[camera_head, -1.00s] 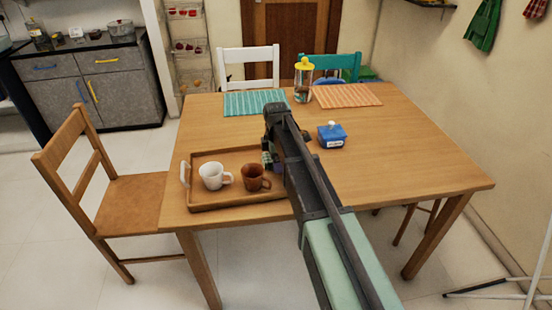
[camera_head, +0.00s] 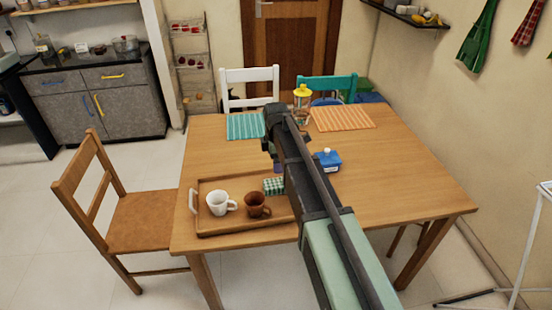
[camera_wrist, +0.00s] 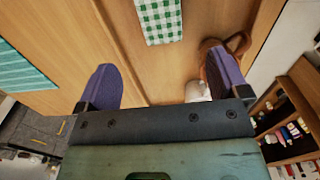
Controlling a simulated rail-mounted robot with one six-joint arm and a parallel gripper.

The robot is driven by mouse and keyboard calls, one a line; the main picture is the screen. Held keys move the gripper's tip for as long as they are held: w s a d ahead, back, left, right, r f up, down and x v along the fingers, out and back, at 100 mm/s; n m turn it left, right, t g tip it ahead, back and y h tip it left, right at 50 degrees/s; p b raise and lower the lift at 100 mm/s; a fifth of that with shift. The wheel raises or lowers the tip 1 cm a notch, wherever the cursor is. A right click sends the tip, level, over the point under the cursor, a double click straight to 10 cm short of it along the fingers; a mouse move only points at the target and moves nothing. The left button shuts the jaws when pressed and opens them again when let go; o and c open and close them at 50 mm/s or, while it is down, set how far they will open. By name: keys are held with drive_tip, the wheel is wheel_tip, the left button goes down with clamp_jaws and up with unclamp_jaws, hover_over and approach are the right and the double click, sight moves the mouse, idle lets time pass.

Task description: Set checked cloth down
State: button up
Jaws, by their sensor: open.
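The green-and-white checked cloth (camera_head: 274,186) lies in the back part of the wooden tray (camera_head: 230,231), behind the brown mug. In the wrist view the cloth (camera_wrist: 160,20) lies flat on the tray floor at the top, beyond my fingertips and touching neither finger. My gripper (camera_wrist: 162,80) is open and empty, its two purple fingers wide apart. In the head view my arm hides most of the gripper and the right part of the tray.
A white mug (camera_head: 219,203) and a brown mug (camera_head: 257,205) stand in the tray. In the wrist view the brown mug (camera_wrist: 225,48) is close to my right finger. A blue box (camera_head: 327,161) stands right of my arm. The table's right side is clear.

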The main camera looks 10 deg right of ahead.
drive_tip(key=s+m, duration=1.7)
drive_tip(key=s, duration=0.8)
drive_tip(key=shift+s+a+m, duration=0.25)
drive_tip(key=shift+s+m, duration=0.15)
wheel_tip(320, 180, up, 3)
drive_tip(key=p, duration=0.2)
drive_tip(key=shift+f+p, duration=0.2)
drive_tip(key=shift+p, duration=0.1)
